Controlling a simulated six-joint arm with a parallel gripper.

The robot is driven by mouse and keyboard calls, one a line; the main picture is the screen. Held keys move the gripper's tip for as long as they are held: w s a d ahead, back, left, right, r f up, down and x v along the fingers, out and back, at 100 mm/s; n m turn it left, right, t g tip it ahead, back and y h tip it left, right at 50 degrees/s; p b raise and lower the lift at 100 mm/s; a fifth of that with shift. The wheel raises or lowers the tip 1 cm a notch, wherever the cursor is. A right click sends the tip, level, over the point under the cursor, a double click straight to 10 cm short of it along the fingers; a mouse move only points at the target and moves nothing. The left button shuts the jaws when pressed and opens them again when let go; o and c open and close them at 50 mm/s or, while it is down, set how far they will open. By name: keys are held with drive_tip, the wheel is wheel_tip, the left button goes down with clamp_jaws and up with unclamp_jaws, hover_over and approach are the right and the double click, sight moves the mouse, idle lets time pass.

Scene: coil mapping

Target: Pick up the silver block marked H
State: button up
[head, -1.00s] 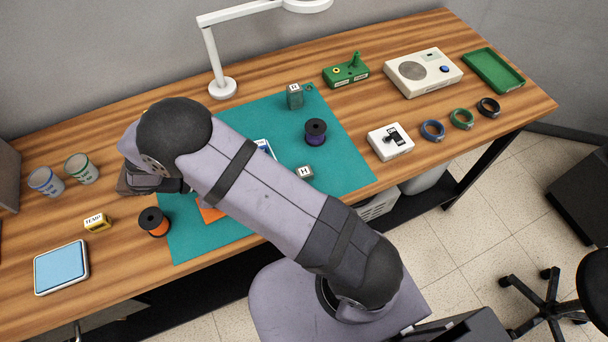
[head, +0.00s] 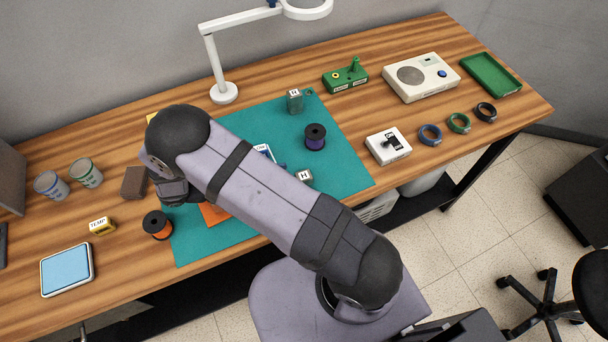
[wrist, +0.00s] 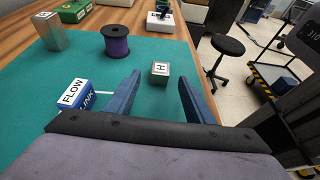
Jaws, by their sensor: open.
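The small silver block marked H (head: 304,176) sits on the teal mat (head: 245,118), near its front right edge. In the wrist view the silver block (wrist: 160,73) shows its H label on top, framed between the fingertips and apart from them. My gripper (wrist: 160,76) is open and empty, with one blue finger on each side.
A purple spool (head: 315,137) stands behind the silver block. A blue block marked FLOW (wrist: 75,92) lies left of my fingers in the wrist view. A white switch box (head: 388,146) stands right of the mat. An orange spool (head: 157,225) is at the mat's left edge.

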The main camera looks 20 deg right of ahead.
sight(300, 177)
drive_tip(key=shift+p+x, duration=1.15)
drive_tip(key=shift+x, duration=1.2)
drive_tip(key=shift+d+f, duration=0.25)
drive_tip(key=shift+d, duration=0.4)
drive_tip(key=c, duration=1.2)
